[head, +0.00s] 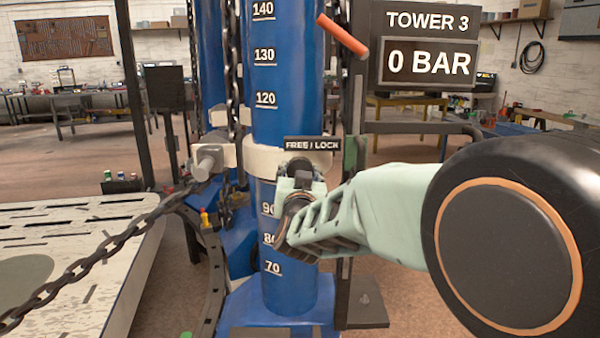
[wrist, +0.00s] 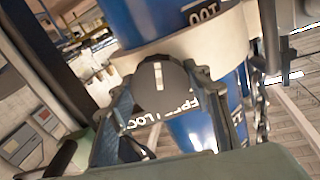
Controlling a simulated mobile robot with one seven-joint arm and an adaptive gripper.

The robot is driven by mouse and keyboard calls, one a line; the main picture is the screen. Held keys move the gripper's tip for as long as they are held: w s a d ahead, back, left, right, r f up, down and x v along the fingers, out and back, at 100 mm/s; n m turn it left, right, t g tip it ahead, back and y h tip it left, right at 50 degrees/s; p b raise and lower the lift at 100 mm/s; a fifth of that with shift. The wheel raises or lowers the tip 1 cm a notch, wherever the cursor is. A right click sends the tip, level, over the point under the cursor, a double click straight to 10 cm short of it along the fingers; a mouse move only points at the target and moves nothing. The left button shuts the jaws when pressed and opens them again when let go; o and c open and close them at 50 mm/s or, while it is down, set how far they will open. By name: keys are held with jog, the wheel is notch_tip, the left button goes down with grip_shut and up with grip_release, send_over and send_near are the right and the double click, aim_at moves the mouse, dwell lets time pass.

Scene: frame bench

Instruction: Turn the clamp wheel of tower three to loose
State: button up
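Tower three is the blue column (head: 285,90) with white height marks and a pale collar (head: 262,160). The clamp wheel (head: 298,166) is a dark knob on the collar, just below the FREE | LOCK label (head: 312,143). In the wrist view the wheel (wrist: 162,80) carries a short white mark, and the label (wrist: 180,105) appears upside down. I cannot tell which word the mark points to. My gripper (head: 302,188) is at the wheel. In the wrist view my gripper (wrist: 160,90) has a finger on either side of the wheel, seemingly touching its edges.
A sign (head: 425,45) reads TOWER 3, 0 BAR. A red-orange bar (head: 342,35) sticks out above the collar. A chain (head: 110,243) crosses the lower left over a slotted pale table (head: 60,225). A dark upright post (head: 352,110) stands right of the column.

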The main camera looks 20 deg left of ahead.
jog(key=o, duration=0.4)
jog(key=shift+o, duration=0.2)
jog(key=v, duration=1.2)
jog(key=shift+r, duration=0.1)
